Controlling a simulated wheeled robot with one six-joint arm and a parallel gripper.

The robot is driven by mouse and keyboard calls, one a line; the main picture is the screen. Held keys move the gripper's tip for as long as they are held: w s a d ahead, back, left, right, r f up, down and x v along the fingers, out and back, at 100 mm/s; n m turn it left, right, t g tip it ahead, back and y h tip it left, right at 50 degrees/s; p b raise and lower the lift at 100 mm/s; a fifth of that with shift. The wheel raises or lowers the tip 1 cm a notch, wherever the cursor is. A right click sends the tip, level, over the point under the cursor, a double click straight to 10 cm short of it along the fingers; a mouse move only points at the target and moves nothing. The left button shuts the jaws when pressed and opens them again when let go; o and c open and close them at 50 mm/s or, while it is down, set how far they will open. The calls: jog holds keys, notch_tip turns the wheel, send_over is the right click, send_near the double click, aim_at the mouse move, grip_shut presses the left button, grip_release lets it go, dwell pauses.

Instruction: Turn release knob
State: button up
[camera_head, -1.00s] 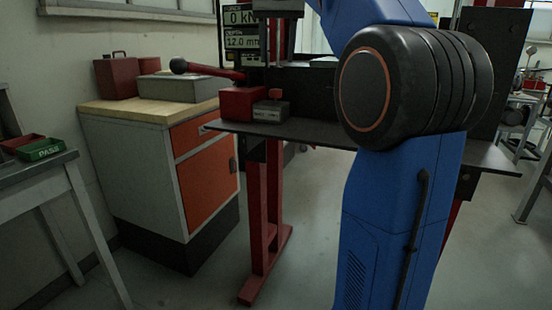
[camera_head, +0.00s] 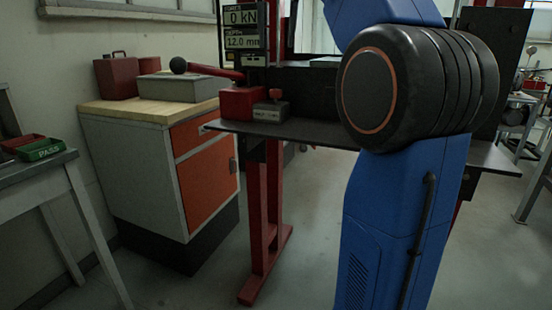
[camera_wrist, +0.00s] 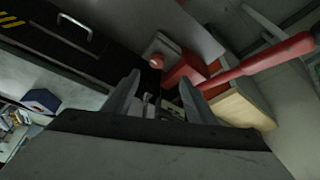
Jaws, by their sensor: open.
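The release knob (camera_head: 276,94) is a small red knob on a grey labelled block (camera_head: 270,111), beside the red pump body (camera_head: 242,101) on the dark press table. In the wrist view, a round red end that looks like the knob (camera_wrist: 157,61) shows just beyond the fingertips, apart from them, near the red body (camera_wrist: 187,71). My gripper (camera_wrist: 160,79) is open, its two grey fingers spread with nothing seen held between them. My gripper is out of the head view.
The red pump lever (camera_head: 215,71) with a black ball end reaches left; in the wrist view it (camera_wrist: 270,59) crosses at the right. The display (camera_head: 245,30) reads 0 kN and 12.0 mm. A cabinet (camera_head: 150,165) stands left. My blue arm hides the table's right part.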

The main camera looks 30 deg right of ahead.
jog(key=s+a+f+n, duration=0.1)
jog(key=s+a+f, duration=0.2)
jog(key=f, duration=0.6)
jog(key=s+a+f+n, duration=0.1)
jog(key=s+a+f, duration=0.2)
jog(key=s+f, duration=0.5)
jog(key=s+a+f+n+y, duration=0.1)
jog(key=s+a+f, duration=0.3)
jog(key=f, duration=0.5)
jog(key=shift+s+f, duration=0.35)
jog(key=shift+s, duration=0.45)
jog(key=shift+a, duration=0.1)
